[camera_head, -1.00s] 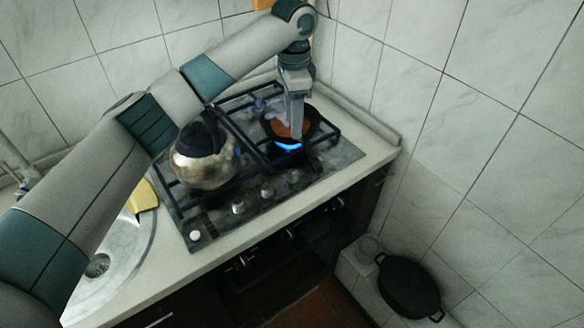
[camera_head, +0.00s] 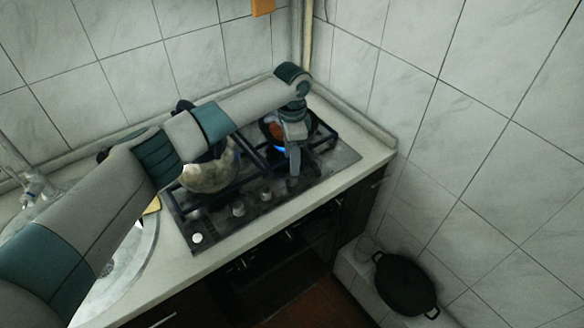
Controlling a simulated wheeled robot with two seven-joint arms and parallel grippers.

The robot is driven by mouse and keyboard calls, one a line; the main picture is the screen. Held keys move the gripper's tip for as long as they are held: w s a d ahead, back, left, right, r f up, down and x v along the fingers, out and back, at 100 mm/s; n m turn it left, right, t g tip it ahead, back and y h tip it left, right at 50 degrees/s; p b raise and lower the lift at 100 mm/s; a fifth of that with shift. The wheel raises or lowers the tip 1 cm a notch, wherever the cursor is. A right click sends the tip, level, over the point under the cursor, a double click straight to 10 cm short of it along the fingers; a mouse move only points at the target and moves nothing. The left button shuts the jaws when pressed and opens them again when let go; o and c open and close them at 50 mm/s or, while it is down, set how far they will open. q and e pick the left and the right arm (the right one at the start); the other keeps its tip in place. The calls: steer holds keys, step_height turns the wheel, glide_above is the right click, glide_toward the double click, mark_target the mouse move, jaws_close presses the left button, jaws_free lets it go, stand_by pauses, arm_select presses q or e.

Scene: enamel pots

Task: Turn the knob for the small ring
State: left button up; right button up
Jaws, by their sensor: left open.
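The gas hob (camera_head: 215,225) has a row of knobs along its front. Two grey knobs, a left one (camera_head: 238,209) and a middle one (camera_head: 265,195), show clearly. A paler white knob or button (camera_head: 197,238) sits at the left end. My left gripper (camera_head: 292,183) points down at the right end of the row and hides the knob there. It is open; I cannot tell whether its fingers touch that knob. A blue flame (camera_head: 279,149) burns under the small dark pan (camera_head: 270,124) with orange-brown food, partly hidden by my gripper.
A metal kettle (camera_head: 210,176) stands on the left of the hob, partly behind my left arm. A sink (camera_head: 120,275) lies left of it. Tiled walls close off the back and right. A black pot (camera_head: 405,285) rests on a low ledge at the lower right.

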mark_target(292, 179)
arm_select(q)
steer(key=shift+f+p, duration=0.7)
steer(key=shift+f, duration=2.4)
steer(key=shift+c, duration=0.3)
